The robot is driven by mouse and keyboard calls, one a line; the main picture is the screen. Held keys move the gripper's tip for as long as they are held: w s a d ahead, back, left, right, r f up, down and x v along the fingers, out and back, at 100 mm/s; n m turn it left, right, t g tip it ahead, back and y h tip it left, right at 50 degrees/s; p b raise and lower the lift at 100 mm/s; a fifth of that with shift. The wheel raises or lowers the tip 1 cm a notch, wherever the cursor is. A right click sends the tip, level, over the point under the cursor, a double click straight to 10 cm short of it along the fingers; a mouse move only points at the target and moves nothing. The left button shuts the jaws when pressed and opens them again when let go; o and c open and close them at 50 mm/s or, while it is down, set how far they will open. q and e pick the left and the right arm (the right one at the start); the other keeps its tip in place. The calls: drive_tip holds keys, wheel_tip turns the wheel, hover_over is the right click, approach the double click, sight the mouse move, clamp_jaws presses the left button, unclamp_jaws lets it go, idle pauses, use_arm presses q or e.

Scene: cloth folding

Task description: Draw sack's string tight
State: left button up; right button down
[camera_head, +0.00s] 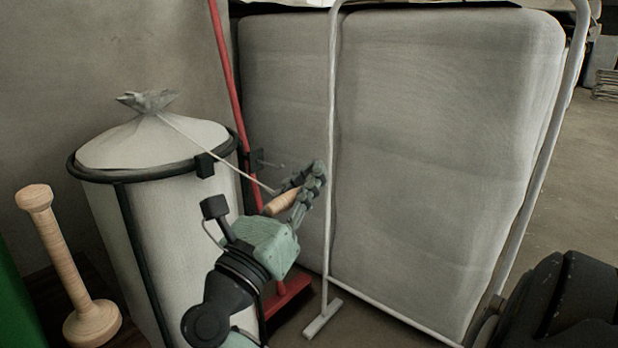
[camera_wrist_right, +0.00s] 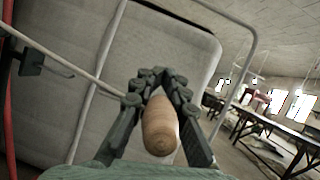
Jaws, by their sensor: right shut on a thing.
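A white sack (camera_head: 150,145) fills a round stand with a black rim (camera_head: 90,176) at the left of the head view. Its neck (camera_head: 148,101) is gathered into a bunch on top. A pale string (camera_head: 213,155) runs straight from the neck, down and right, to a wooden handle (camera_head: 281,203). My right gripper (camera_head: 312,180) is shut on the handle, to the right of the sack. In the right wrist view the handle (camera_wrist_right: 160,125) sits between the fingers, and the string (camera_wrist_right: 62,61) runs off to the upper left. My left gripper is not in view.
A large padded grey panel (camera_head: 430,150) with a white metal frame (camera_head: 332,120) stands behind my right gripper. A red broom (camera_head: 229,80) leans between it and the sack. A wooden post (camera_head: 65,255) stands at the lower left. Open floor lies at the far right.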

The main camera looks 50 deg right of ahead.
drive_tip(key=shift+w, duration=0.1)
drive_tip(key=c, duration=1.5)
unclamp_jaws()
drive_tip(key=v, duration=1.2)
